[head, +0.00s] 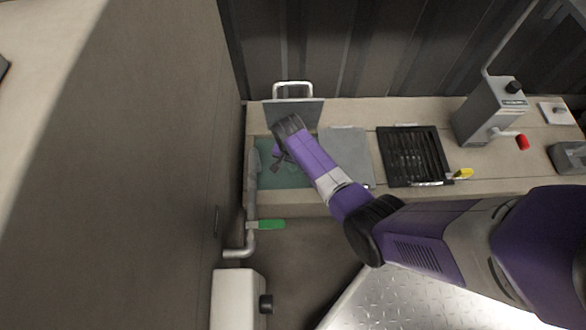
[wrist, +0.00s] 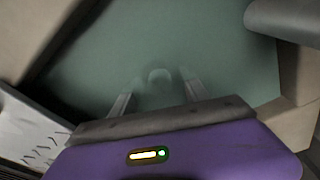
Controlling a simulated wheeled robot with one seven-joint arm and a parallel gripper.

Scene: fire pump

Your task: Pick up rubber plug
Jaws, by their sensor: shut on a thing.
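My gripper (head: 279,162) reaches down into an open, teal-coloured pit (head: 291,178) in the counter. In the wrist view my gripper's two fingers (wrist: 158,88) point down into the murky teal and their tips fade in it. A small, pale, rounded thing between the fingertips looks like the rubber plug (wrist: 160,76). The fingers are shut on it. Its lower part is blurred by the teal, and my arm and gripper hide it in the head view.
A raised lid (head: 308,113) with a metal handle stands behind the pit. A pipe with a green lever (head: 270,224) runs along its left side. A flat grey plate (head: 347,149) and a black grate (head: 413,157) lie to the right. A grey box with a red knob (head: 522,141) stands farther right.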

